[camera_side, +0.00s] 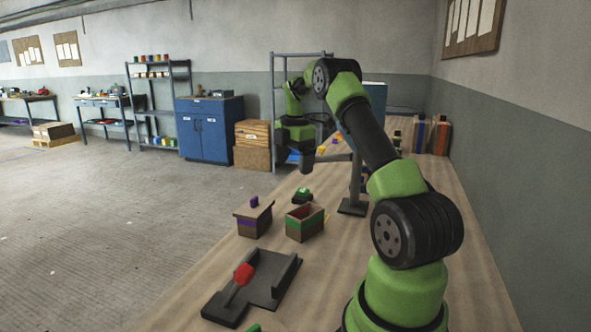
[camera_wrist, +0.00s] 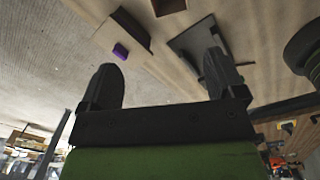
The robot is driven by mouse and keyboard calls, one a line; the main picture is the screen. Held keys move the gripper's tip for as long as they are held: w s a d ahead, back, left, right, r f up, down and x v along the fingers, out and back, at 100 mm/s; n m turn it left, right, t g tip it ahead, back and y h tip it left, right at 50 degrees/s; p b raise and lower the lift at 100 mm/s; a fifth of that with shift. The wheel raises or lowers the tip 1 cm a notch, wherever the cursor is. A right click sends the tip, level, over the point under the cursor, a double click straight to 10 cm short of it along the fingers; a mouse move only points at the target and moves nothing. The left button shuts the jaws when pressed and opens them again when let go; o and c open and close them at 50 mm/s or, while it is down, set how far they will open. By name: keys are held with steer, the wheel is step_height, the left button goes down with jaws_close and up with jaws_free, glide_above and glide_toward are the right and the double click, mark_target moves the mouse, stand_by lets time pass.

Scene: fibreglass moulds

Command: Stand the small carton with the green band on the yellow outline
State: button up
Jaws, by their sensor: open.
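The small carton with the green band (camera_side: 305,226) stands upright on the table in the side view, open at the top with a reddish inside. A thin bit of yellow (camera_side: 327,215) shows at its right edge; I cannot tell whether this is the outline or how the carton lies to it. My gripper (camera_side: 307,165) is in the air behind and above the cartons, apart from them. In the wrist view its two fingers (camera_wrist: 163,75) are spread with nothing between them.
A purple-banded carton (camera_side: 253,224) with a purple block (camera_side: 254,201) on top stands left of the green-banded one. A dark-and-green item (camera_side: 302,195) lies behind. A dark fixture (camera_side: 263,292) with a red-ended handle (camera_side: 243,274) is in front. A post with a foot (camera_side: 352,207) stands right.

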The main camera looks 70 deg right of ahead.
steer(key=a+r+m+t, duration=0.2)
steer(key=a+r+m, duration=0.2)
steer(key=a+r, duration=0.5)
steer(key=a+r+m+t, duration=0.2)
steer(key=a+r+m, duration=0.2)
steer(key=a, duration=0.9)
steer(key=s+a+f+m+t+y, duration=0.1)
steer(key=s+a+m+t+y, duration=0.1)
steer(key=s+a+m, duration=0.6)
steer(key=s+a, duration=0.4)
steer(key=a, duration=0.1)
steer(key=shift+s+f+t, duration=0.25)
steer(key=shift+f+t, duration=0.15)
